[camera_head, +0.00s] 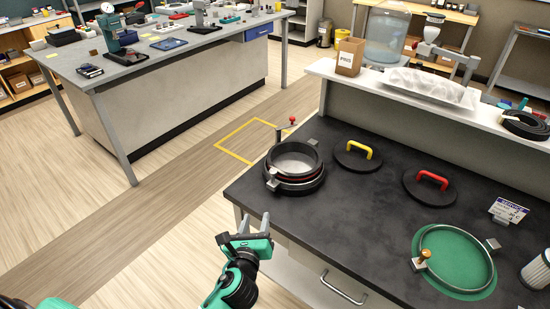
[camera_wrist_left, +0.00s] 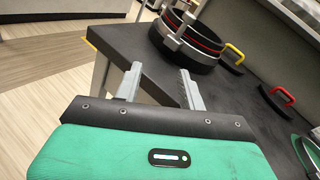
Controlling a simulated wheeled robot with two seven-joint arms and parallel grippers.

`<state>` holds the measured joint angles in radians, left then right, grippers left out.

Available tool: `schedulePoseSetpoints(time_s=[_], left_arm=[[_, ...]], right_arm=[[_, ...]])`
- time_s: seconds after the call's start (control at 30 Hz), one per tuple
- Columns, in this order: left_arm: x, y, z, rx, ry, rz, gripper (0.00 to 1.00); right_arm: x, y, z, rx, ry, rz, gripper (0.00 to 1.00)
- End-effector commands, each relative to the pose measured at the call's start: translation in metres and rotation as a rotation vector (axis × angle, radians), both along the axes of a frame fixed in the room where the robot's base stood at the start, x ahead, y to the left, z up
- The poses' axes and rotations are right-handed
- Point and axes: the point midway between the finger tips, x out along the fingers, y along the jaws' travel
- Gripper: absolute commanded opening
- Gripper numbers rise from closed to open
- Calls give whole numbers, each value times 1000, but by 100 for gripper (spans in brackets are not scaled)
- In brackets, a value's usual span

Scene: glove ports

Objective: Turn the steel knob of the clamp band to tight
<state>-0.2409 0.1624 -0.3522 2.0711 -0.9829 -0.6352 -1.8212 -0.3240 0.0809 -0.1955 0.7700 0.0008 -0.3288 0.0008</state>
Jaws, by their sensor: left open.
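A black round port with a clamp band around it (camera_head: 295,172) stands at the left end of the dark worktop (camera_head: 350,215). A small steel piece, seemingly the steel knob (camera_head: 271,184), sits at its near left side; its turn position is too small to read. The port also shows at the top of the left wrist view (camera_wrist_left: 203,45), with bright steel parts (camera_wrist_left: 175,42) on its near side. My left gripper (camera_head: 254,222) is open and empty, off the worktop's front left edge, nearer than the port and apart from it. My right gripper is not in view.
Black lids with a yellow handle (camera_head: 358,148) and a red handle (camera_head: 432,179) lie right of the port. A green disc (camera_head: 462,262) with a ring and brass knob (camera_head: 426,254) lies further right. A red ball (camera_head: 292,119) stands behind the port. The worktop's front left is clear.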

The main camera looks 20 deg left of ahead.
Motion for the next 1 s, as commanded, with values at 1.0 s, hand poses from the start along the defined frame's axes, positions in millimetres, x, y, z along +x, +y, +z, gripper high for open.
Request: schedulePoseSetpoints(time_s=[1.0], left_arm=[[130, -5, 51, 312, -78, -73, 40]], right_arm=[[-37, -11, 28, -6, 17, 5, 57]])
